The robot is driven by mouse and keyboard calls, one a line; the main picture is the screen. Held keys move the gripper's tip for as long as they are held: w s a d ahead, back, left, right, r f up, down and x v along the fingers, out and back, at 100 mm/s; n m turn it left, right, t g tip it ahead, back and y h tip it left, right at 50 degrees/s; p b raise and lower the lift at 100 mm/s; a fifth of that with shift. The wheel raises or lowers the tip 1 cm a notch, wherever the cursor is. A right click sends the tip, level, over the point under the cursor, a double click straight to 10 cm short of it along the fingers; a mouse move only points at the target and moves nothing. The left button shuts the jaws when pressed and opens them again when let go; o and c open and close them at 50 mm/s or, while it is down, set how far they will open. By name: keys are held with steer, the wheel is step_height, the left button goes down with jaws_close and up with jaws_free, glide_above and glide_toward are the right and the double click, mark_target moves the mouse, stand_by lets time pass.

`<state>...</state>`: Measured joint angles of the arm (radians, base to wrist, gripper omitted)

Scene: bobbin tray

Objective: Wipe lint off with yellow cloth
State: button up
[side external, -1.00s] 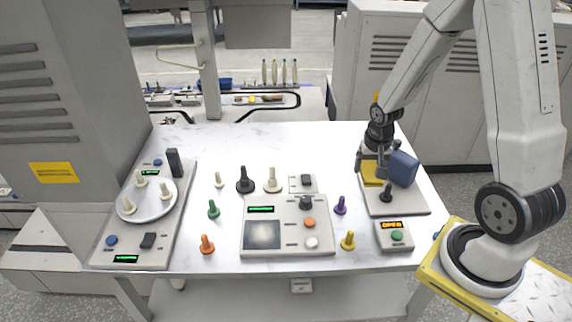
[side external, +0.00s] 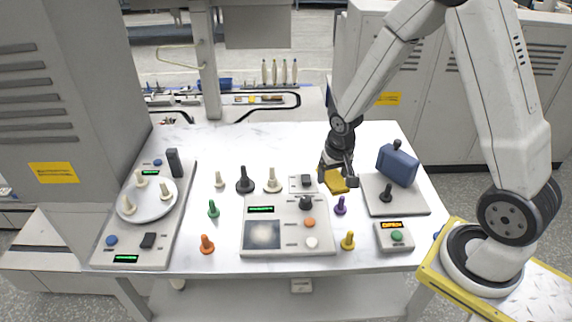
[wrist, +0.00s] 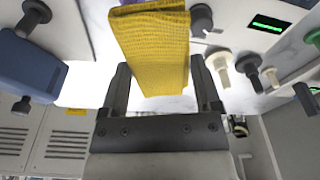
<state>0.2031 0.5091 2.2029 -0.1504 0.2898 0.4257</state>
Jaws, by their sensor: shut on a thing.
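My gripper (side external: 338,176) is shut on the yellow cloth (side external: 336,186) and holds it above the table, right of the middle console. In the wrist view the folded, ribbed cloth (wrist: 157,45) sticks out between the two fingers of my gripper (wrist: 163,80). The middle console (side external: 288,249) has a grey square panel (side external: 263,235), a green display and several knobs. I cannot make out any lint at this size.
A purple peg (side external: 340,206) stands just below the cloth. A blue block-shaped part (side external: 397,166) stands on the grey plate (side external: 408,207) at right. Several pegs stand around the console. A white dish (side external: 147,199) is on the left panel. The back of the tabletop is clear.

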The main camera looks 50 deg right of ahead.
steer(key=w+a+f+n, duration=0.1)
steer(key=w+a+n, duration=0.1)
steer(key=a, duration=0.6)
steer(key=w+a+f+n, duration=0.1)
steer(key=w+a+n, duration=0.1)
steer(key=a, duration=0.6)
steer(key=shift+w+a+n+y, duration=0.2)
steer(key=shift+n+y, duration=0.2)
steer(key=shift+n, duration=0.4)
steer(key=shift+f, duration=0.15)
